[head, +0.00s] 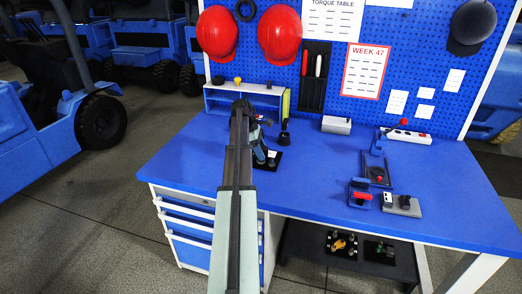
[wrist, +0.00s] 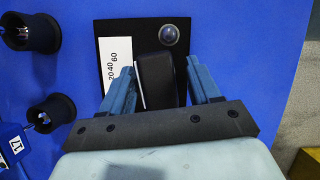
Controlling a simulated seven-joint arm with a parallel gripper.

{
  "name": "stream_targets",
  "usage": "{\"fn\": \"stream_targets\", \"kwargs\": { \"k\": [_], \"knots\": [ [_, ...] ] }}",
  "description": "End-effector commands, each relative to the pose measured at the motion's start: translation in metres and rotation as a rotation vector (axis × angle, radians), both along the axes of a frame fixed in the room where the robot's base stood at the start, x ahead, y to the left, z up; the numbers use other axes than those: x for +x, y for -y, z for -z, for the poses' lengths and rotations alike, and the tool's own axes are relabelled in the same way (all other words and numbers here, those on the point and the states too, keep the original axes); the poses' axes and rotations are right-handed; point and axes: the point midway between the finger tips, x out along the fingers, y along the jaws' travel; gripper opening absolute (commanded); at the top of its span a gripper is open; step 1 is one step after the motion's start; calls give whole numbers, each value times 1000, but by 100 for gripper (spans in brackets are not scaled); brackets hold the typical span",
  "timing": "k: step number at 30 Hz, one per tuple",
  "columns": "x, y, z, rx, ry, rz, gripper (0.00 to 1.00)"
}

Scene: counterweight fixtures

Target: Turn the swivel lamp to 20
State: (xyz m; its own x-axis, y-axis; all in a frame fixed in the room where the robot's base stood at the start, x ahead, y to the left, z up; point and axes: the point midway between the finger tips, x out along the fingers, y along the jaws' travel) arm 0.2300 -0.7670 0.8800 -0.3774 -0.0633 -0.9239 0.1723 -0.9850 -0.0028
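The swivel lamp appears to be the black block (wrist: 158,80) in the wrist view, with a pale edge on its left side. It stands over a black base plate (wrist: 185,27) that bears a white scale label (wrist: 115,58) reading 20, 40, 60. My gripper (wrist: 160,78) is open, its two blue-grey fingers on either side of the block, with a visible gap at the right. Contact at the left is unclear. In the head view my gripper (head: 260,152) hides most of the lamp; part of the base plate (head: 272,164) shows.
A round dark knob (wrist: 169,35) sits on the plate behind the block. Two black cylindrical parts (wrist: 35,32) (wrist: 52,112) stand to the left. A slotted fixture (head: 377,172) and small switch boxes (head: 402,205) stand on the right of the blue bench (head: 320,190). The bench's middle is clear.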

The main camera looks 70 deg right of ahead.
Motion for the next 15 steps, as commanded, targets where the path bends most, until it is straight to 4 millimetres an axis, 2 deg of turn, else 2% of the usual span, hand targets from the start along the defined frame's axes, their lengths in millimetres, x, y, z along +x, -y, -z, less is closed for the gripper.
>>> {"fn": "stream_targets", "kwargs": {
  "k": [8,15],
  "knots": [
    [2,1,-4,-3,0,-1,62],
    [13,0,-32,-5,1,-2,62]
  ]
}}
